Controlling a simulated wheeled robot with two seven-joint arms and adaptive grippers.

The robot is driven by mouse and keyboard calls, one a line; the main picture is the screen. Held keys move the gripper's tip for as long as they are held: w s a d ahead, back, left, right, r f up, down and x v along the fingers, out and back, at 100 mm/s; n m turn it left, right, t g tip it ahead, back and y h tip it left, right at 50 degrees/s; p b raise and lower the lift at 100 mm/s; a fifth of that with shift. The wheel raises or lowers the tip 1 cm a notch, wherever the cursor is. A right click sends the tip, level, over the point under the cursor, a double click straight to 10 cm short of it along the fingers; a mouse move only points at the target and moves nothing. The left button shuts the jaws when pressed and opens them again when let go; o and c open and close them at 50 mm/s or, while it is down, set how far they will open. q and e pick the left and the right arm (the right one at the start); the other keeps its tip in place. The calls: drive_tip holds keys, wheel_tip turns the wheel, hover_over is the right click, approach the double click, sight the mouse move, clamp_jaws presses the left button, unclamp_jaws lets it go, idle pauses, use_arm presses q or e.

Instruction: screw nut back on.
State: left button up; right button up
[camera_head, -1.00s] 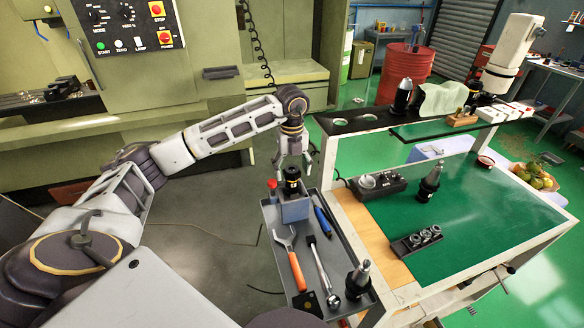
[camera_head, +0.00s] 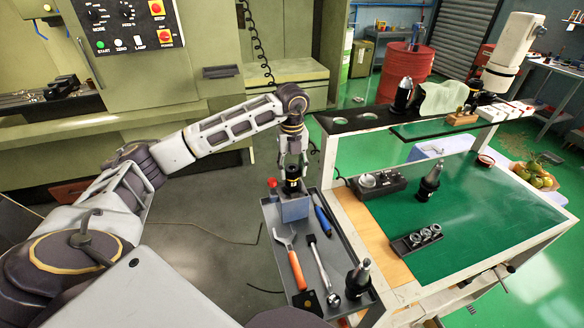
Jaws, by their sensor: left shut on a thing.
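A dark tool holder with a yellow band (camera_head: 292,188) stands upright in a blue-grey block (camera_head: 294,209) on the grey tray (camera_head: 352,262). My left gripper (camera_head: 292,176) points straight down over it, with its fingers shut around the dark nut at the top of the holder. The fingers hide most of the nut, so I cannot tell how far it sits on the thread. My right gripper is not in view.
The tray also holds an orange-handled wrench (camera_head: 292,262), a ratchet-like tool (camera_head: 323,270), a blue pen-like tool (camera_head: 323,219) and another holder (camera_head: 358,279). The green-topped cart (camera_head: 480,225) beside it bears a holder (camera_head: 429,182) and collet racks (camera_head: 416,239).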

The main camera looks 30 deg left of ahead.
use_arm(q)
drive_tip(key=shift+m+b, duration=0.55)
drive_tip(key=shift+m, duration=2.15)
drive_tip(key=shift+m, duration=0.3)
drive_tip(key=shift+m+b, duration=0.6)
drive_tip(key=shift+m, duration=2.1)
drive_tip(key=shift+m, duration=0.3)
drive_tip(key=shift+m+b, duration=0.55)
drive_tip(key=shift+m, duration=2.05)
drive_tip(key=shift+m, duration=0.4)
drive_tip(key=shift+m+b, duration=0.6)
drive_tip(key=shift+m, duration=2.1)
